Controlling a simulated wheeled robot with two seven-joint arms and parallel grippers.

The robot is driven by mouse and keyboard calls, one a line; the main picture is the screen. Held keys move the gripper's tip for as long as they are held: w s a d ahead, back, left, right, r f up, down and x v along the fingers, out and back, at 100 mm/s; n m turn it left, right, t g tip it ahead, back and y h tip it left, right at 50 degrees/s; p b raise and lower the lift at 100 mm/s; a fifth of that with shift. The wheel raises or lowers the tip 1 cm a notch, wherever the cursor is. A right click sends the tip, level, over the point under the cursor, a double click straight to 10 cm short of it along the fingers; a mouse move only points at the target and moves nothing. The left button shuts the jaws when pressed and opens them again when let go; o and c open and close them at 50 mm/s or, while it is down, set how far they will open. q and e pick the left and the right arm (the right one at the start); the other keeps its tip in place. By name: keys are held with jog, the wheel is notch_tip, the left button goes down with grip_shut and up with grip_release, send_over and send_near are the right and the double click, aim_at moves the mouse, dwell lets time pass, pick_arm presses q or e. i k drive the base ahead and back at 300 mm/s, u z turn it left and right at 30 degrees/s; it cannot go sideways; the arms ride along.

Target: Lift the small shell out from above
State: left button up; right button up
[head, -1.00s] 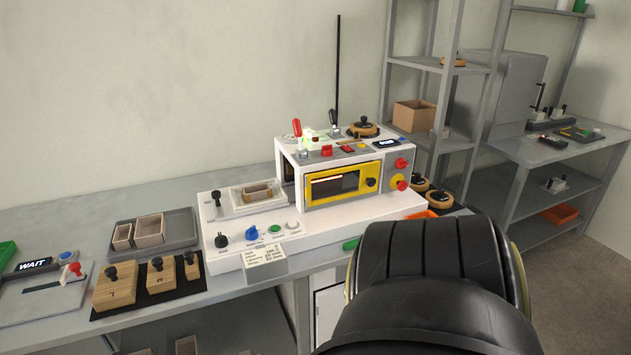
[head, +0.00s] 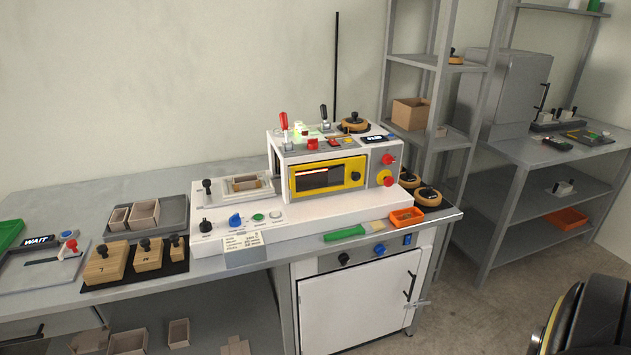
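A small open shell (head: 248,184) sits in the nest (head: 232,190) on the white base of the box former (head: 310,206), left of its yellow-framed window. A shell of about that size (head: 119,216) and a larger one (head: 145,212) stand on a grey tray (head: 172,211) at the left of the bench. Neither gripper is in view. A black rounded part of my own body shows at the lower right corner, away from the bench.
Wooden blocks with black knobs (head: 104,261) lie on a black mat in front of the tray. A green-handled tool (head: 344,233) and an orange bin (head: 406,217) lie at the bench's front right. A shelf rack (head: 440,135) stands right of the former. Open floor lies at the right.

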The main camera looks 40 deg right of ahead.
aim_at(246, 183)
jog(key=z, duration=0.25)
jog(key=i, duration=1)
